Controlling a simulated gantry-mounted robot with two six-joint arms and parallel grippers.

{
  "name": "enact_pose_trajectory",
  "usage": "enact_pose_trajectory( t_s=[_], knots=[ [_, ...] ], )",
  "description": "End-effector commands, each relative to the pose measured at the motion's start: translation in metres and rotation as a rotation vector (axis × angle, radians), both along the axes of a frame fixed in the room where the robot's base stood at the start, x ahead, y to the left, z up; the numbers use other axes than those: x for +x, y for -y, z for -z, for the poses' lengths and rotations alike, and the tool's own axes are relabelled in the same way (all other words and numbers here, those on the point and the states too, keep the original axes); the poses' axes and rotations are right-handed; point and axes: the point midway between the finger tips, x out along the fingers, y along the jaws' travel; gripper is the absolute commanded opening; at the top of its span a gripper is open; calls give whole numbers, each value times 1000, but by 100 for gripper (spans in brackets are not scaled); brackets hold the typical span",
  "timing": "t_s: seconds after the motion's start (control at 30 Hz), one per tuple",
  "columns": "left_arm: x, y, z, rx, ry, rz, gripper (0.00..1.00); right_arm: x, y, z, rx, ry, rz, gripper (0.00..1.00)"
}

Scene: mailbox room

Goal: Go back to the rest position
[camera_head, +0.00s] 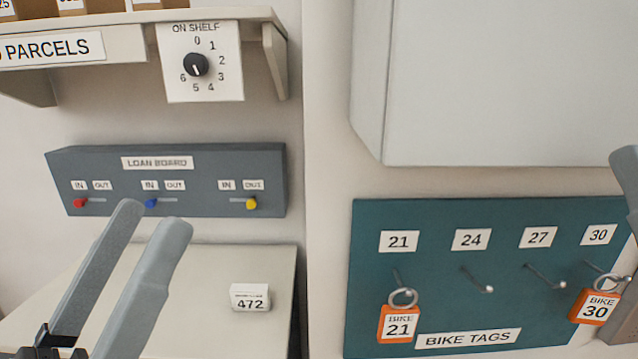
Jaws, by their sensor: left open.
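My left gripper (153,212) comes in from the lower left with its two grey fingers apart and nothing between them. Its fingertips are in front of the loan board (110,160), below its red slider (79,203) and blue slider (151,203). A grey part of my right gripper (626,175) shows at the right edge, close to the orange bike tag 30 (594,306). The rest of it is cut off, so its jaws cannot be judged.
A teal bike tags board (440,290) has several hooks; tag 21 (398,323) hangs on the left one. A small 472 block (250,297) is on the pale sloping surface (215,290). A parcels shelf (130,52) with a dial (197,65) and a white cabinet (500,80) are above.

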Motion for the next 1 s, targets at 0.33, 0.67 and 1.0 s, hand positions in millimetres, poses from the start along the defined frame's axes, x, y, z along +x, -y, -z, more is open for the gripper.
enact_pose_trajectory(
  t_s=[0.33,0.67,1.0],
  knots=[
    [-16,-57,-112,133,92,-567,85,0,0,-64,0,0,0,0],
    [-16,-57,-256,132,91,-564,85,0,0,-210,0,0,0,0],
    [-15,-57,-408,131,91,-564,85,0,0,-361,0,0,0,0]
  ],
)
